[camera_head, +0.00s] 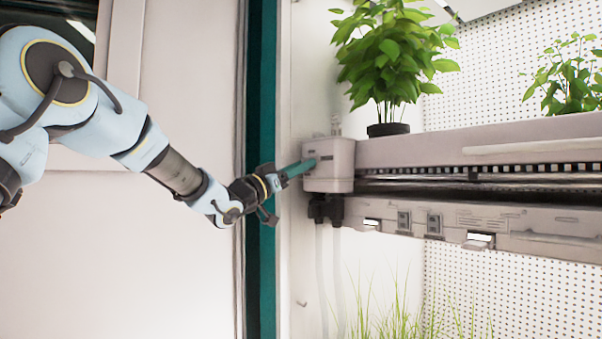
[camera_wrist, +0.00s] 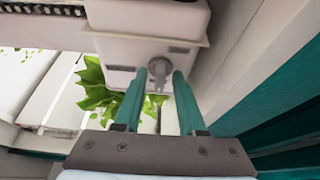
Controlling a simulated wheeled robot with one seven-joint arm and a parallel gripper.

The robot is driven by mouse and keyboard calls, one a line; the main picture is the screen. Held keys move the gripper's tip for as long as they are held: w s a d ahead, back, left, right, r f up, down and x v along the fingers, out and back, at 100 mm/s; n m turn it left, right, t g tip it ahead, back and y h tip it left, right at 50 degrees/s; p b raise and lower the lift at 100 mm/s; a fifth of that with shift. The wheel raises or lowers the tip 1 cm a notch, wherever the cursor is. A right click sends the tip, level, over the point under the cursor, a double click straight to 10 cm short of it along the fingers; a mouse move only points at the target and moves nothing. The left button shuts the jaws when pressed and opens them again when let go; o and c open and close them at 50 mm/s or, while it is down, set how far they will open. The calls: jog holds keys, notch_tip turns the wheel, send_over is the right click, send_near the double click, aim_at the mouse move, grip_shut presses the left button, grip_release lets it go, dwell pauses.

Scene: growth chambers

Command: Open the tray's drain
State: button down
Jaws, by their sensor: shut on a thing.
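The tray (camera_head: 410,150) is a long pale trough across the right of the head view. A white box (camera_head: 330,157) sits at its left end and shows at the top of the wrist view (camera_wrist: 125,20). A grey drain knob (camera_wrist: 160,68) sticks out of this box. My gripper (camera_head: 309,166) reaches the box from the left. Its two teal fingers, seen in the wrist view (camera_wrist: 159,82), stand either side of the knob and are shut on it. In the head view the knob is hidden, and its exact turn is hard to tell.
A potted leafy plant (camera_head: 388,60) stands on the tray just right of the box, with another (camera_head: 572,80) farther right. Dark fittings and pale pipes (camera_head: 327,260) hang below the box. A teal door-frame edge (camera_head: 262,240) runs upright close beside my gripper. Grass (camera_head: 400,315) grows below.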

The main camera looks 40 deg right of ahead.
jog(key=shift+m, duration=0.3)
jog(key=c, duration=0.9)
grip_release()
jog(key=b+v, duration=0.1)
jog(key=v, duration=1)
